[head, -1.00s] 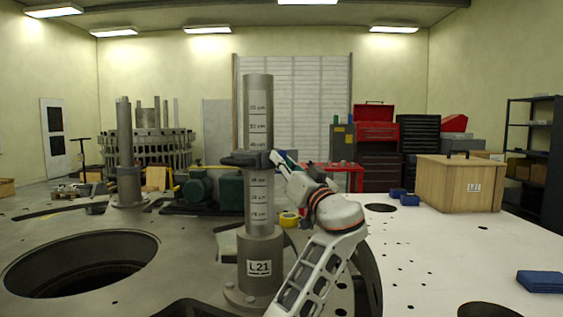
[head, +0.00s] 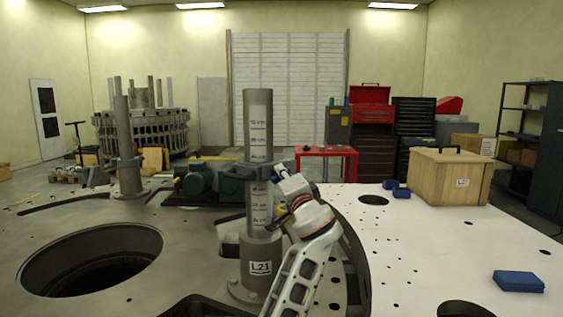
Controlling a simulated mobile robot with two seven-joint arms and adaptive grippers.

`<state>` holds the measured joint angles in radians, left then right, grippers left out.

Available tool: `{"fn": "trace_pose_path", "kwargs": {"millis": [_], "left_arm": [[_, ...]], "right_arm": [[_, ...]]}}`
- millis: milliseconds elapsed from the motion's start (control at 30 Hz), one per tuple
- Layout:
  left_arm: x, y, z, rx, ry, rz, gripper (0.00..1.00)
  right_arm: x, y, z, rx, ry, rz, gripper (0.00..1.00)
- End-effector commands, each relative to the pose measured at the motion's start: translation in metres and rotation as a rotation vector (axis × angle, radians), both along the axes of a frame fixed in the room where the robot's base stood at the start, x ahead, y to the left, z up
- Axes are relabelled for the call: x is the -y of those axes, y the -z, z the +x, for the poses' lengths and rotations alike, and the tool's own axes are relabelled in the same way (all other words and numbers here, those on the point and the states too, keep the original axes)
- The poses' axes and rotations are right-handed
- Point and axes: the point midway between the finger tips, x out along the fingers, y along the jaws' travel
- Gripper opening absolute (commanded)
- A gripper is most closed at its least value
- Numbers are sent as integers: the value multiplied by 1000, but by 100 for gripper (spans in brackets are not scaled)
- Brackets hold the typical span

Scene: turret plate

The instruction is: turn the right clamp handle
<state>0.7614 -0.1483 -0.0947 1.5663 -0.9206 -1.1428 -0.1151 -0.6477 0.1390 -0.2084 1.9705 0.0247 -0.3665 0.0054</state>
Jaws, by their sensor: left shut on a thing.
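The right clamp (head: 246,171) is a dark collar around the grey upright post (head: 257,125) labelled L21, which has a height scale. My left gripper (head: 278,171) is at the collar's right side, its arm rising from the bottom of the head view. It is shut on the clamp's handle, which is mostly hidden by the fingers. A second post (head: 122,130) stands further back at left, with its own dark collar (head: 129,171) low on it. My right gripper does not show.
A large round hole (head: 90,262) opens in the plate at left. A wooden crate (head: 450,178) and several blue blocks (head: 519,281) lie on the white surface at right. A green motor unit (head: 198,181) and red table (head: 326,153) stand behind.

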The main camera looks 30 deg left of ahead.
Motion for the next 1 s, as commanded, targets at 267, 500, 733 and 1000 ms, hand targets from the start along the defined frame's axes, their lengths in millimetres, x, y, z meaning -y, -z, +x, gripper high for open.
{"fn": "trace_pose_path", "kwargs": {"millis": [267, 500, 733, 1000], "left_arm": [[1, -2, 0, -199, 2, 101, 0], [1, -1, 0, -323, 2, 163, 0], [1, -1, 0, -383, 0, 194, 0], [1, -1, 0, -398, 1, 203, 0]], "right_arm": [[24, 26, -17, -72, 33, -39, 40], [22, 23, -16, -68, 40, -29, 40], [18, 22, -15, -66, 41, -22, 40], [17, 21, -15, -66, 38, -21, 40]]}}
